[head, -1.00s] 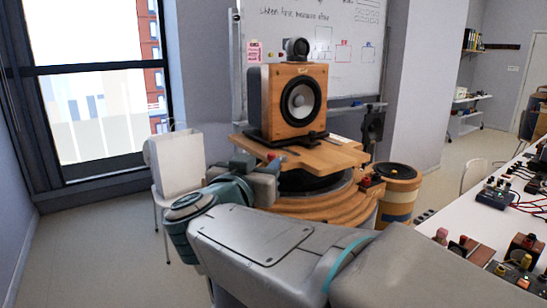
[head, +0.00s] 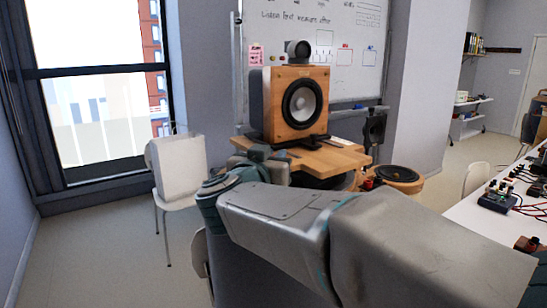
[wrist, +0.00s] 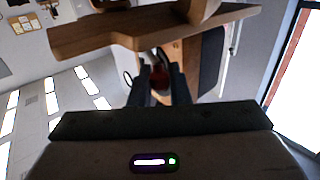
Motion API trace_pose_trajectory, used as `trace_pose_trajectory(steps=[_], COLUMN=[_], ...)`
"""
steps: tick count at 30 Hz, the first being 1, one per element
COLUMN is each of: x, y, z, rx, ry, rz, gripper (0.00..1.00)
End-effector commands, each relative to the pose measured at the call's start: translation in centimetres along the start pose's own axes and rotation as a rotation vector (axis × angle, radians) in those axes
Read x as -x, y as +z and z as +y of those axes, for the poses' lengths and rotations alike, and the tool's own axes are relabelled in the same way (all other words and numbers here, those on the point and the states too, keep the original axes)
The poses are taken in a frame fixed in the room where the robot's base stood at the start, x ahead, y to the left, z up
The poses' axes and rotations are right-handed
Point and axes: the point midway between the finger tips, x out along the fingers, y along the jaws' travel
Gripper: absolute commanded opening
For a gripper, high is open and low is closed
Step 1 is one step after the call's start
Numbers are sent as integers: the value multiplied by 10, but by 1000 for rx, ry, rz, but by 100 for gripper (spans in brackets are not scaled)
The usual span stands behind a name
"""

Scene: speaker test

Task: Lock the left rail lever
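The wooden turntable board (head: 325,158) carries a wooden speaker (head: 295,103) with a dark round cone. My gripper (wrist: 160,82) is at the board's left side. In the wrist view its two dark fingers stand apart with a red-tipped lever (wrist: 160,84) showing between them, under the board's edge. I cannot tell whether the fingers touch the lever. In the head view my arm and gripper (head: 266,158) hide this left lever. Another red knob (head: 367,184) shows at the right, below the board.
A white chair (head: 172,205) with a pale bag (head: 178,163) stands at the left by the window. A white table (head: 485,215) with small devices fills the right side. Open floor lies at the left.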

Motion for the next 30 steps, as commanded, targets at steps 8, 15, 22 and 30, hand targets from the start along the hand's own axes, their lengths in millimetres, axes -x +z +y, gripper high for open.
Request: trace_pose_trajectory(steps=[8, 15, 22, 30], x=[1, 2, 2, 2], y=[0, 1, 5, 7], z=[2, 7, 13, 19], rx=[0, 1, 0, -1], ry=[-31, -141, -275, -405], rz=[1, 3, 2, 3], gripper=[0, 0, 0, 0])
